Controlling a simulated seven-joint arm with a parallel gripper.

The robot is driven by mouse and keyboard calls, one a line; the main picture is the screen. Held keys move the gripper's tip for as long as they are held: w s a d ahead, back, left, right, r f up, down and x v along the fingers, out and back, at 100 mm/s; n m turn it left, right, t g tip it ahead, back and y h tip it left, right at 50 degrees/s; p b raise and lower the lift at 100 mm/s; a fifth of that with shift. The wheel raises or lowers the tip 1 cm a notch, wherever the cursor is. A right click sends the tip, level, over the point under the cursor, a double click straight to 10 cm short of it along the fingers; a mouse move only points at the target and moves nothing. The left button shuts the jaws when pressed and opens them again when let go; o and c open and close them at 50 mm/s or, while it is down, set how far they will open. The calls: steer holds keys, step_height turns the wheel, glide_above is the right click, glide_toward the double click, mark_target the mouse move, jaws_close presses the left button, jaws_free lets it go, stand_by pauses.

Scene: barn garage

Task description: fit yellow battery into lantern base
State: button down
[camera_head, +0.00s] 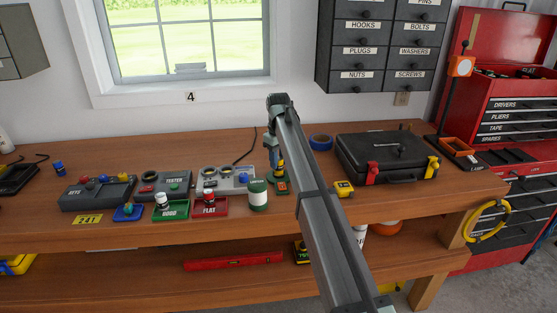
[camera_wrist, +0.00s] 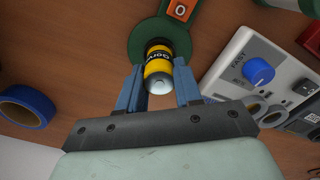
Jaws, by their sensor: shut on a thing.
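The yellow battery (camera_wrist: 159,63), with black bands and a silver end, stands between the blue fingers of my gripper (camera_wrist: 160,85) in the wrist view. My gripper is shut on it. The green round lantern base (camera_wrist: 136,46) is directly beyond the battery; the battery hides its middle. I cannot tell whether the battery is seated or just above. In the head view my gripper (camera_head: 278,160) is over the lantern base (camera_head: 271,188) on the bench, and the battery is a small, partly hidden yellow patch.
A green-and-white cylinder (camera_head: 258,196) stands just left of the base. A white switch box (camera_head: 221,178) and grey tester (camera_head: 163,184) are farther left. A blue tape roll (camera_head: 321,142), yellow block (camera_head: 344,189) and black case (camera_head: 387,157) lie to the right.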

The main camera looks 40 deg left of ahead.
mark_target(279, 158)
steer(key=shift+f, duration=0.6)
stand_by(0.7)
steer(key=c, duration=1)
jaws_free()
steer(key=shift+c, duration=0.2)
steer(key=shift+r, duration=5.55)
